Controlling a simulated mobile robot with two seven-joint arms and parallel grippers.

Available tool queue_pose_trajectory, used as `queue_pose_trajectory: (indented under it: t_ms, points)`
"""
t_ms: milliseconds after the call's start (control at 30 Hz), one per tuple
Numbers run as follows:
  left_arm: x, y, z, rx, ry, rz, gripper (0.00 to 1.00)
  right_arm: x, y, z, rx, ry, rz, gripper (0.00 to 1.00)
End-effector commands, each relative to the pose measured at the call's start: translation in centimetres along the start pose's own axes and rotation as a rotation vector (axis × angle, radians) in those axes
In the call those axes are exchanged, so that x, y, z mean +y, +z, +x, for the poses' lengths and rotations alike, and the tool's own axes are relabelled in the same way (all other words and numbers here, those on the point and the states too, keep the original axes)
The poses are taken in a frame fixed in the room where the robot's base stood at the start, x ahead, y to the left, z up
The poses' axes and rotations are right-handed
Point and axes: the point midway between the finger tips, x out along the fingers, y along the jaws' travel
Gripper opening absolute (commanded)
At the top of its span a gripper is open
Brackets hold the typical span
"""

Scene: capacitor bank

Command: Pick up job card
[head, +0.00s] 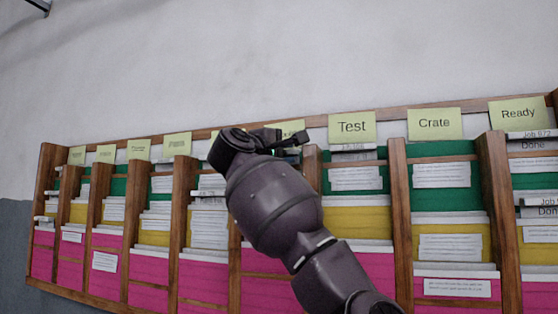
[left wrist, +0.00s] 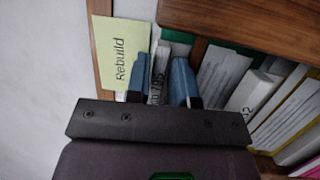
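My left gripper (head: 280,140) is at the top of the wooden rack, by a partly hidden yellow label. In the left wrist view its two blue fingers (left wrist: 164,80) are apart, one on each side of a white job card (left wrist: 158,72) with printed job text on its edge. The card stands in a slot beside the yellow "Rebuild" label (left wrist: 122,65). A small gap seems to show beside the card, and I see no clear grip. In the head view my arm hides this slot. My right gripper is not in view.
The wooden rack (head: 399,195) has several columns of green, yellow and pink pockets holding white cards. Labels "Test" (head: 352,127), "Crate" (head: 435,123) and "Ready" (head: 519,113) stand on top. Wooden dividers and neighbouring cards (left wrist: 250,90) are close to the fingers.

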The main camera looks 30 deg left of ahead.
Motion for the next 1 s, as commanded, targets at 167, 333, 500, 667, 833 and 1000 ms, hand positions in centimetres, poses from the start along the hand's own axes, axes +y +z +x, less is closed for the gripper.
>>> queue_pose_trajectory:
  t_ms: [167,333,500,667,833,1000]
  points:
    - [0.0,0.0,0.0,0.0,0.0,0.0,0.0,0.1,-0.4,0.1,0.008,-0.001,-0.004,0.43]
    - [0.0,0.0,0.0,0.0,0.0,0.0,0.0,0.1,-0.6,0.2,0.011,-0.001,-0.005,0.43]
    - [0.4,0.1,-0.3,0.001,0.001,0.0,0.0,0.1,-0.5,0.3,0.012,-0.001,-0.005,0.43]
    - [2.1,0.4,-1.6,0.001,0.006,0.003,0.0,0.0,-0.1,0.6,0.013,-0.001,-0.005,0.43]
    - [4.5,1.3,-4.8,0.003,0.013,0.004,0.0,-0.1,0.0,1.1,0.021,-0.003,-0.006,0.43]
    - [6.7,2.2,-7.8,0.002,0.009,0.001,0.0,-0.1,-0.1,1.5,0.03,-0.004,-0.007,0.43]
